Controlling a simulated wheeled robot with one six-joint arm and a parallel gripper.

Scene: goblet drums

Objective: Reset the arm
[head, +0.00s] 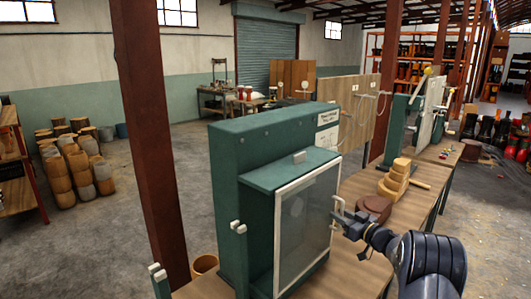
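My arm comes in from the lower right, and my gripper (349,222) is at the right edge of a green machine cabinet (235,160). The cabinet stands on a wooden bench and has a white-framed, clear-paned door (305,225) that looks shut. My gripper is beside a pale handle (337,205) on the door's right side. I cannot tell whether it touches the handle, and the fingers are too small to show whether they are open or shut.
Stepped wooden pieces (396,178) and a dark brown round block (374,208) lie on the bench (350,277) behind my gripper. A brown steel post (150,130) stands left of the cabinet. A second green machine (401,130) stands farther back. Open concrete floor lies at left.

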